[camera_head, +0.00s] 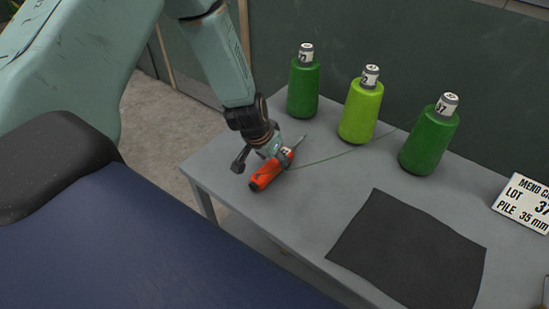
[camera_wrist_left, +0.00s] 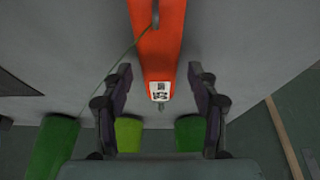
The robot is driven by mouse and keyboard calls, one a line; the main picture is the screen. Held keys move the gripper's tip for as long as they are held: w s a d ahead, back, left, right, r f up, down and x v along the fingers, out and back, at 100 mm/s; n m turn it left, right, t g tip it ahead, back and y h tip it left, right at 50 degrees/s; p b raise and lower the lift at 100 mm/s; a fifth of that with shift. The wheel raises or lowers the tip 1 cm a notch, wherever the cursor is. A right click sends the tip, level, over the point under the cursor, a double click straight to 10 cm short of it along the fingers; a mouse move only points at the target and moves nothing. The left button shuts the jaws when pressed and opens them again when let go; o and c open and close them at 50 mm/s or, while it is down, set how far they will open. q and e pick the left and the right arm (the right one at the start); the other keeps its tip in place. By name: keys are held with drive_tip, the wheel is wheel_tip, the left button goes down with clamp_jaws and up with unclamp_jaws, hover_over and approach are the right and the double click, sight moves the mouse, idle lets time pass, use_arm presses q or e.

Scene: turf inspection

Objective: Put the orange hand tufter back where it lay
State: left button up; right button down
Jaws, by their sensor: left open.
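The orange hand tufter (camera_head: 265,177) lies on the grey table near its left edge, its thin metal tip pointing up and right. It also shows in the left wrist view (camera_wrist_left: 157,40), with a white label near its end. My left gripper (camera_head: 262,158) is over it, fingers spread. In the left wrist view the open fingers (camera_wrist_left: 160,75) stand to either side of the tufter's labelled end, with a gap visible on each side. A thin green strand of yarn runs from the tufter across the table toward the cones. My right gripper does not show.
Three green yarn cones, left (camera_head: 303,85), middle (camera_head: 362,108) and right (camera_head: 430,138), stand along the table's back. A dark square mat (camera_head: 410,250) lies at front right. A lettered card (camera_head: 522,203) stands at far right. The table (camera_head: 310,200) between tufter and mat is bare.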

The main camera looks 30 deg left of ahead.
use_arm(q)
drive_tip(key=p+v, duration=0.7)
drive_tip(key=v, duration=0.4)
drive_tip(key=shift+p, duration=0.4)
drive_tip(key=s+d+f+g, duration=0.2)
drive_tip(key=s+d+f, duration=0.2)
drive_tip(key=s, duration=0.9)
drive_tip(key=s+d+f+n+g, duration=0.1)
drive_tip(key=s+d+f, duration=0.3)
drive_tip(key=s, duration=1)
drive_tip(key=shift+s+d+f+g, duration=0.25)
drive_tip(key=shift+f+g, duration=0.45)
drive_tip(key=shift+f, duration=0.3)
drive_tip(key=shift+w, duration=0.2)
drive_tip(key=shift+s+n, duration=0.1)
drive_tip(key=shift+n, duration=0.2)
